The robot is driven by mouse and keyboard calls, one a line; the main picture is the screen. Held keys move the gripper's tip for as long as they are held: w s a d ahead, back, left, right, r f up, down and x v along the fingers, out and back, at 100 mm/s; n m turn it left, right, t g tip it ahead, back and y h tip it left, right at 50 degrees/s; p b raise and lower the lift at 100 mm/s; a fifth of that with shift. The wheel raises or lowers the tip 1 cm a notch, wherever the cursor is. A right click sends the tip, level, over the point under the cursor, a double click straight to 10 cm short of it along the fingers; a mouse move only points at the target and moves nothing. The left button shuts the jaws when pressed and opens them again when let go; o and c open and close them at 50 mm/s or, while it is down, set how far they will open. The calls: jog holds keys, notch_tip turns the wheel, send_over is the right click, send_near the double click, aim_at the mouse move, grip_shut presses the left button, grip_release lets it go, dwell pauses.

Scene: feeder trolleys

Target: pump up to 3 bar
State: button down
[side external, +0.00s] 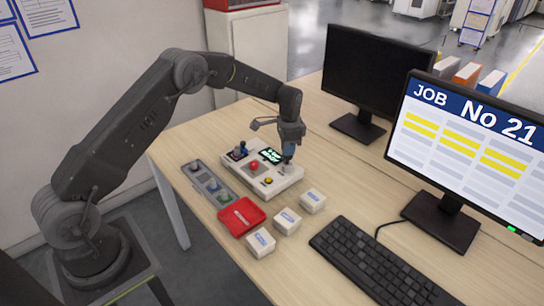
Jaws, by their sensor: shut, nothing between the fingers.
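A pale control box (262,186) sits on the wooden table. On its top are a red button (254,165), a yellow button (268,181), a blue joystick-like knob (242,148) and a dark display (271,156) with green characters too small to read. My gripper (288,160) points down at the box's right end, just right of the display, and is shut with nothing held. I cannot tell whether its tips touch the box. The part of the box under the fingertips is hidden.
A grey tray (192,170) with several knobs lies left of the box. A red tray (241,215) and white small boxes (261,242) stand in front. A keyboard (378,262) and two monitors (375,73) are at right. One monitor (466,145) reads "JOB No 21".

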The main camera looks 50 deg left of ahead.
jog(key=shift+f, duration=0.9)
jog(key=shift+r, duration=1.5)
dwell(0.4)
dwell(0.4)
dwell(1.3)
